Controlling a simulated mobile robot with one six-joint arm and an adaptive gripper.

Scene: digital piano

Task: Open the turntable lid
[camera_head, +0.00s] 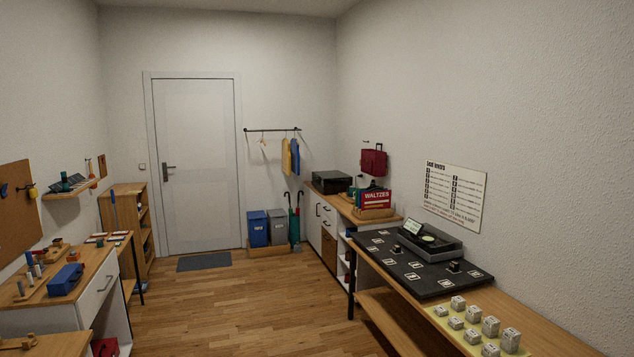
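My gripper is not in view.
A black board (388,262) with white cards and small knobs lies around the turntable. White labelled blocks (490,327) stand on a yellow mat nearer me. The wooden floor (250,300) is clear between this bench and the left workbench (88,281).

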